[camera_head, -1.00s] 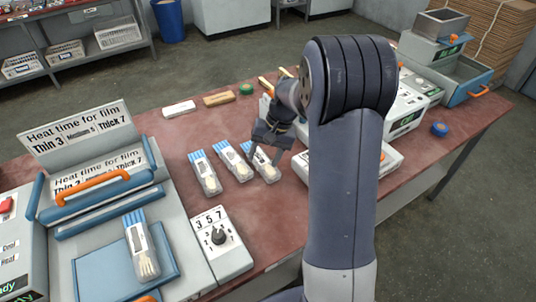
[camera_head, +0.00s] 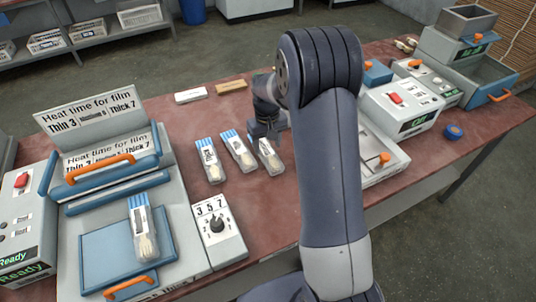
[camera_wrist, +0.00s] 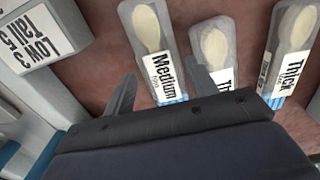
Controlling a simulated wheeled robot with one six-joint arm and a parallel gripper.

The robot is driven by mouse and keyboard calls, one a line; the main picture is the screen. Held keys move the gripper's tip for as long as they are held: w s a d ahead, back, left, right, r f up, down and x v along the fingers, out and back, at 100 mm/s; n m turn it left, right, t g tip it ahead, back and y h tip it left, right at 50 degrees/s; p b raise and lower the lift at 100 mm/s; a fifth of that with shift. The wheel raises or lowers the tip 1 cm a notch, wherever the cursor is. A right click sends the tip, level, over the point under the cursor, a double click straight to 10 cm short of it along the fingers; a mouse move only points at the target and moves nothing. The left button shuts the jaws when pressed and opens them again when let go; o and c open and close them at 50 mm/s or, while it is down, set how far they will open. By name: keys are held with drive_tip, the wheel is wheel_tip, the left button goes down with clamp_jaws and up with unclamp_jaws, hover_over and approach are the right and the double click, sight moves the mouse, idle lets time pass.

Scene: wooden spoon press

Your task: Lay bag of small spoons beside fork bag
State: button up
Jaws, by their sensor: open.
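Three clear bags with blue ends lie in a row on the red table: a left one (camera_head: 209,160), a middle one (camera_head: 238,151) and a right one (camera_head: 270,155). In the wrist view the bag labelled Medium (camera_wrist: 148,30) lies ahead of my gripper (camera_wrist: 163,88), with a pale spoon inside. My gripper is open and empty, by the blue end of the right-hand bag. Another bag (camera_head: 143,228) lies on the sealer's blue plate; its cutlery type is unclear.
The sealer (camera_head: 105,235) and a dial box (camera_head: 217,230) stand at the left front. A white-topped device (camera_head: 385,160) is close right of the bags, partly behind my arm. A white block (camera_head: 190,95) and wooden block (camera_head: 231,87) lie behind.

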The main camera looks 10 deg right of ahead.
sight(268, 152)
drive_tip(key=shift+s+d+f, duration=0.1)
drive_tip(key=shift+f, duration=1.8)
drive_tip(key=shift+c, duration=0.5)
drive_tip(key=c, duration=0.6)
wheel_tip(268, 152, up, 10)
